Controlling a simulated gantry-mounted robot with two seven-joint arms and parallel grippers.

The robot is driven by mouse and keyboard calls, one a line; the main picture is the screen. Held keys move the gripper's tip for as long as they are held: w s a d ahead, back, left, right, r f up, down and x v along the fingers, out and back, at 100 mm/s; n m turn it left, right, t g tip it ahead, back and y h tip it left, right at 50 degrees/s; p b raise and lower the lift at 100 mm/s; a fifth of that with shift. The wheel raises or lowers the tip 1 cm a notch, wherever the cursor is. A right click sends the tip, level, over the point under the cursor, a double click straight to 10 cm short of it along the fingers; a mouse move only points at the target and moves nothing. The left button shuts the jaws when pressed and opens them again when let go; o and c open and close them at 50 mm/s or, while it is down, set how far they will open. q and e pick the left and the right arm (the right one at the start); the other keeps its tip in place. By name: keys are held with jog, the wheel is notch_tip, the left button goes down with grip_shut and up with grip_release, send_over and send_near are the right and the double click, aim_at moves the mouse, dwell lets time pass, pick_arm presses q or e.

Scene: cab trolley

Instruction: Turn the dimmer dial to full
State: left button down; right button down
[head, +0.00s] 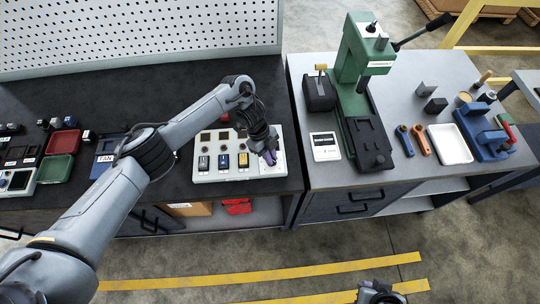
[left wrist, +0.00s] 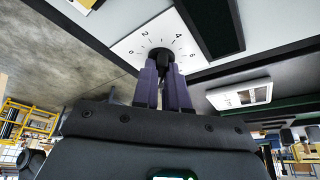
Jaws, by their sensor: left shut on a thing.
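The white control panel (head: 210,172) lies on the dark bench, with blue, black and yellow switches in a row. My left gripper (head: 268,154) is at the panel's right end, and its purple fingers and hand hide the dial in the head view. In the left wrist view, the white dial face (left wrist: 160,38) carries a printed scale with numbers. The black dimmer knob (left wrist: 161,56) is between the purple fingertips of my left gripper (left wrist: 165,72), which is shut on it. The knob's pointer cannot be made out. My right gripper (head: 378,292) shows only partly at the bottom edge.
A green press (head: 355,60) stands on the grey bench to the right, beside a white card-like device (head: 325,146). Red (head: 63,143) and green (head: 57,168) trays lie left on the dark bench. A pegboard (head: 140,30) rises behind. The floor in front is open.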

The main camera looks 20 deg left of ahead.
pick_arm(q)
jog(key=c, duration=1.2)
grip_release()
jog(key=shift+o, duration=0.2)
jog(key=shift+a+r, duration=0.1)
jog(key=shift+r, duration=0.15)
jog(key=p+v, duration=0.3)
jog(key=v, duration=0.7)
jog(key=shift+r, duration=0.1)
